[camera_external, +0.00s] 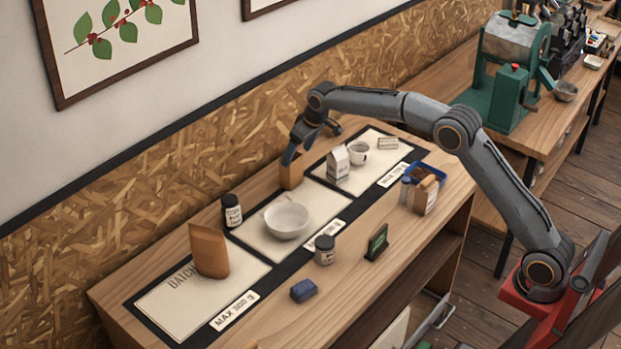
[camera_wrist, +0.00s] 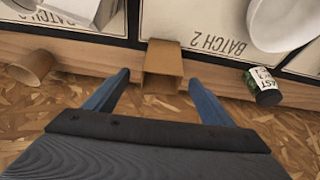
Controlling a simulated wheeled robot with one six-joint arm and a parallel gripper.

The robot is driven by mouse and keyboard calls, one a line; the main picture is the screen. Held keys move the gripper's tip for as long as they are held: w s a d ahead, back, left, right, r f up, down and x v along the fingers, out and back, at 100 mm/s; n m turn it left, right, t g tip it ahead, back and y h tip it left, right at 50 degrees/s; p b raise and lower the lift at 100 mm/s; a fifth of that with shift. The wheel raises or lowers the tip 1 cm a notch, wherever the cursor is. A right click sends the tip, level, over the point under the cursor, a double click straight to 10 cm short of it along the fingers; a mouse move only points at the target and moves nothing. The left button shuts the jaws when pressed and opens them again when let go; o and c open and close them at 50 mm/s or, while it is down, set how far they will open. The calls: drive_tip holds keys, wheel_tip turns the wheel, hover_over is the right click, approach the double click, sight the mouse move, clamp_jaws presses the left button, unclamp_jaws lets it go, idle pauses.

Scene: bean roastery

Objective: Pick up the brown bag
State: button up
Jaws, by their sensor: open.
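A small, boxy brown bag (camera_external: 291,175) stands at the back edge of the mat near the wall. In the wrist view the brown bag (camera_wrist: 163,58) lies between and just beyond my fingertips, with clear gaps on both sides. My gripper (camera_external: 298,150) is open and reaches down at the bag from above; it also shows in the wrist view (camera_wrist: 159,78), holding nothing. A larger, tapered brown pouch (camera_external: 209,250) stands upright on the left panel of the mat. I cannot tell from looks alone which one the task names.
A dark jar (camera_external: 232,211) and white bowl (camera_external: 286,219) stand left of my gripper. A milk carton (camera_external: 338,163) and mug (camera_external: 359,153) stand right. The chipboard wall (camera_external: 150,190) is close behind. A brown cup (camera_wrist: 30,67) shows in the wrist view.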

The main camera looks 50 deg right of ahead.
sight(298, 159)
wheel_tip(298, 159, down, 3)
drive_tip(key=shift+w, duration=0.1)
drive_tip(key=shift+p+x, duration=0.95)
drive_tip(key=shift+x, duration=2.55)
drive_tip(key=shift+a, duration=0.2)
drive_tip(key=c, duration=1.1)
